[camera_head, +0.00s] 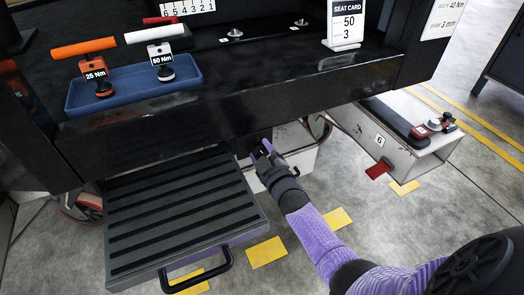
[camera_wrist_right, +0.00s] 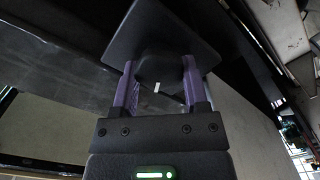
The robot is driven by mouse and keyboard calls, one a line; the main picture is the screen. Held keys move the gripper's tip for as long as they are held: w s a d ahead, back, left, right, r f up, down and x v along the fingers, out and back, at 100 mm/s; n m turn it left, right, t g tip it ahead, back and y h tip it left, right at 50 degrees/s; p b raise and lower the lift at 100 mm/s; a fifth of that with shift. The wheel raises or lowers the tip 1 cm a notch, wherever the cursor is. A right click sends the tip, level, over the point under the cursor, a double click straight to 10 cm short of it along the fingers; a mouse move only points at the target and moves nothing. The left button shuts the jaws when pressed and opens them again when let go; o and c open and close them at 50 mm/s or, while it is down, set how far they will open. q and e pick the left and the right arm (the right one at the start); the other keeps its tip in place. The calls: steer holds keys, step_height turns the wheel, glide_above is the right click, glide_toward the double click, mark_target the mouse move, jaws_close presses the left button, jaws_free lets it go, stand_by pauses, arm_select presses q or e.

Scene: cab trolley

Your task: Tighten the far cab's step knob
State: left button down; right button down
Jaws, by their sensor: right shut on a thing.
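My right gripper (camera_head: 262,149) reaches under the front edge of the dark cab deck (camera_head: 300,92), beside the ribbed black step (camera_head: 180,210). In the right wrist view its two purple fingers (camera_wrist_right: 158,80) are shut on a dark round knob (camera_wrist_right: 157,66) with a small white mark on its rim. The knob sits against a dark square plate (camera_wrist_right: 165,38). In the head view the knob is mostly hidden by the fingers and the deck's shadow. My left gripper is not in view.
A blue tray (camera_head: 135,93) holds an orange 25 Nm tool (camera_head: 97,72) and a white 50 Nm tool (camera_head: 160,55). A seat card (camera_head: 346,24) stands on the deck. A pale beam marked 6 (camera_head: 372,130) with a red tab (camera_head: 379,169) lies to the right. Open floor is below.

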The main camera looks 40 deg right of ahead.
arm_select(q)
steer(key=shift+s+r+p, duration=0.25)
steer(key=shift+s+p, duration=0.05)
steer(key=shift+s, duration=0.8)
arm_select(e)
steer(key=m, duration=0.5)
steer(key=shift+d, duration=0.1)
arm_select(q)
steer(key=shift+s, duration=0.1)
arm_select(e)
steer(key=shift+m, duration=0.4)
steer(key=shift+c, duration=0.5)
jaws_free()
